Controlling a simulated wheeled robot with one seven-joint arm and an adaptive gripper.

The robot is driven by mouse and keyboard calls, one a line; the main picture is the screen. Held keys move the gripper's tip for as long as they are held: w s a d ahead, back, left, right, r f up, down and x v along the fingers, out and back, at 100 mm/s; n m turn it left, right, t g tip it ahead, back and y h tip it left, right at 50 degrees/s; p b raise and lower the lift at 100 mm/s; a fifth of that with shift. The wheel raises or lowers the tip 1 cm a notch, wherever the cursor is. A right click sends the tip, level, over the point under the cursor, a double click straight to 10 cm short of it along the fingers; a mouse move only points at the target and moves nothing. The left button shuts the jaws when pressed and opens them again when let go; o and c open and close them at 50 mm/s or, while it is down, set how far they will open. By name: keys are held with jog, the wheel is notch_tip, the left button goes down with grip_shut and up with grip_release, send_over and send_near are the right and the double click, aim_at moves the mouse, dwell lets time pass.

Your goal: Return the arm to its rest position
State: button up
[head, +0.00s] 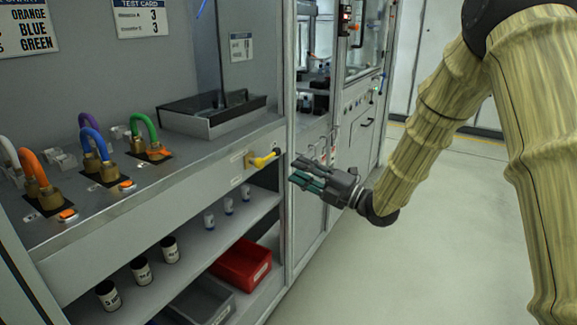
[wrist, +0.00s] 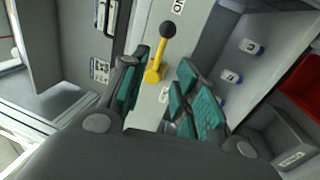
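My gripper (head: 308,176) is at the end of my arm, in front of the grey bench's front edge in the head view. In the wrist view my gripper (wrist: 168,92) has its teal finger pads apart, with nothing held between them. A yellow lever with a dark knob (head: 262,160) is on the bench front, just left of my fingertips. The lever also shows in the wrist view (wrist: 155,72), beyond the gap between the fingers. I cannot tell from these views whether a finger touches it.
The bench (head: 150,187) carries orange, blue and green hoses (head: 145,128) and a dark tray (head: 212,113). The shelf below holds bottles, a red bin (head: 241,265) and a grey bin (head: 202,302). A cabinet (head: 352,130) stands behind my gripper. Floor (head: 440,240) at right is clear.

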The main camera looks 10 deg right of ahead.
jog(key=shift+v, duration=0.75)
jog(key=s+d+f+m+h, duration=0.1)
jog(key=s+f+m+h, duration=0.3)
jog(key=f, duration=0.6)
jog(key=s+d+f+m+h, duration=0.1)
jog(key=s+f+m+h, duration=0.15)
jog(key=f+m, duration=0.6)
jog(key=s+d+f+m+h, duration=0.2)
jog(key=s+f+m+h, duration=0.1)
jog(key=f, duration=1)
jog(key=s+d+f+m+g+h, duration=0.2)
jog(key=s+f+m+g, duration=0.2)
jog(key=s+f, duration=0.6)
jog(key=s+d+f+m+g+h, duration=0.25)
jog(key=s+f+m, duration=0.35)
jog(key=s, duration=0.6)
jog(key=s+d+f+m+g+h, duration=0.1)
jog(key=s+f+m+g, duration=0.15)
jog(key=s, duration=0.65)
jog(key=s+d+f+m+g+h, duration=0.1)
jog(key=s+f+m+g, duration=0.15)
jog(key=s, duration=0.65)
notch_tip(320, 180, up, 28)
jog(key=w+n+p, duration=0.1)
jog(key=p, duration=2.7)
jog(key=shift+r, duration=0.2)
jog(key=shift+a, duration=0.1)
